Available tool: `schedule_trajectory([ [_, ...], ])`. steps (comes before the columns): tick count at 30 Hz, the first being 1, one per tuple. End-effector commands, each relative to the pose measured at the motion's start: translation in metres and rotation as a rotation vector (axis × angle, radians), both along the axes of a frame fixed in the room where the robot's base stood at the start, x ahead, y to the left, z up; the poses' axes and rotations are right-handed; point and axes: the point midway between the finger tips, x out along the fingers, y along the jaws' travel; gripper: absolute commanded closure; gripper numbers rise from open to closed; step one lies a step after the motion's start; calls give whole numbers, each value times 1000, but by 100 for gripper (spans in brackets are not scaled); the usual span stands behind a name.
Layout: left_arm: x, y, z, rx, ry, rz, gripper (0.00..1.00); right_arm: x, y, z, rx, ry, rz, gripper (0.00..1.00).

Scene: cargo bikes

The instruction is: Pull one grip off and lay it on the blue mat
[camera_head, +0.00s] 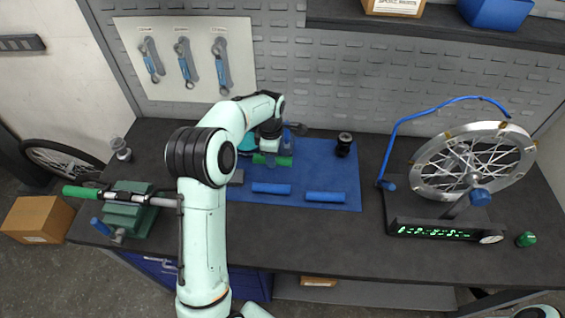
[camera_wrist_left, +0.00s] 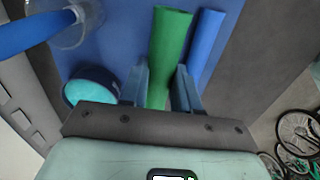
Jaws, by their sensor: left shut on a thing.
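A handlebar (camera_head: 165,202) sits in a green clamp (camera_head: 130,212) at the left of the bench. A green grip (camera_head: 80,192) covers its left end, and its right end is bare metal. My left gripper (camera_head: 272,152) reaches over the blue mat (camera_head: 335,165). Its fingers, seen in the left wrist view (camera_wrist_left: 161,88), are shut around another green grip (camera_wrist_left: 169,45). This grip lies flat along the mat's left part, on it or just above; I cannot tell which. Two blue grips (camera_head: 271,188) (camera_head: 325,197) lie on the mat nearer the front. My right gripper is out of view.
A teal-lined dish (camera_wrist_left: 91,85) is left of the fingers in the wrist view, near a blue-handled tool (camera_wrist_left: 35,32). A small black part (camera_head: 344,145) stands on the mat's right side. A wheel on a stand (camera_head: 470,165) fills the bench's right.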

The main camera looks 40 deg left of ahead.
Motion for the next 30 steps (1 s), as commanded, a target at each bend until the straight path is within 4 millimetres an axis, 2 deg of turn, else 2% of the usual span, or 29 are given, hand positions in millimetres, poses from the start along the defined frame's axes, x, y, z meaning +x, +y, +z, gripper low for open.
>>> schedule_trajectory([
  [8, -1, 3, -7, 0, 2, 31, 100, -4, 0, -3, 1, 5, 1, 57],
  [24, -2, 3, -47, 0, 3, 28, 100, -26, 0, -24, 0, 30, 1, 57],
  [30, -1, 3, -56, 0, 1, 28, 100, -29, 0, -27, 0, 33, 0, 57],
])
